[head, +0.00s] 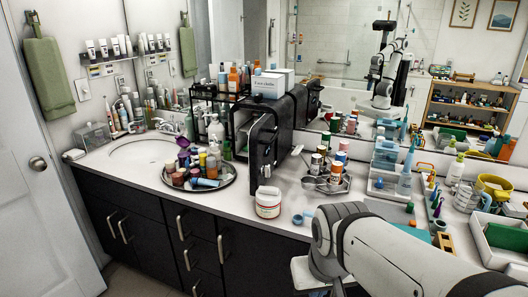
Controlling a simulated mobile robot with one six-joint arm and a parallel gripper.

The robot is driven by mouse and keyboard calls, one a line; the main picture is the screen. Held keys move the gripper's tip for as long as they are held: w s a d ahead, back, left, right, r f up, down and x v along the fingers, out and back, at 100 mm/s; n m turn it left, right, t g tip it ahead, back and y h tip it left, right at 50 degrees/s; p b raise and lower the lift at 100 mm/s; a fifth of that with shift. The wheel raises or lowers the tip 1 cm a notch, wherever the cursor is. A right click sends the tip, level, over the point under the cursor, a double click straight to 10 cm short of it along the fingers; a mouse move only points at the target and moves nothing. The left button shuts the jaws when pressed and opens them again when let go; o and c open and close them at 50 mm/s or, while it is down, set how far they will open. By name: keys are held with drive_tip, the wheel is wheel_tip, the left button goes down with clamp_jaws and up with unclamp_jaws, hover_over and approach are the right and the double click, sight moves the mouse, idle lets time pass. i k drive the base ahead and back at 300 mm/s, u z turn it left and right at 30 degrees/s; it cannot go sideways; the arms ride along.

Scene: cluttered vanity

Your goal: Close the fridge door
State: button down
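A small black fridge (297,103) stands on the white counter against the mirror, with a white box on top. Its door (264,150) appears to stand open, swung out toward the counter's front, with its lighter inner side partly showing. A dark gap shows between the door and the body at the left. How wide it is open is hard to tell. My white arm fills the lower right of the head view, in front of the counter. My gripper is out of the frame, and nothing of mine is seen touching the door.
A round tray (225,183) of bottles and jars stands left of the door. A red-and-white jar (268,203) stands just in front of it. A metal tray (327,187) with small bottles stands to the right. The sink (143,153) is farther left. Containers crowd the right counter.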

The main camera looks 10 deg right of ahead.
sight(263, 134)
drive_tip(key=u, duration=0.05)
drive_tip(key=i, duration=1)
drive_tip(key=z, duration=0.05)
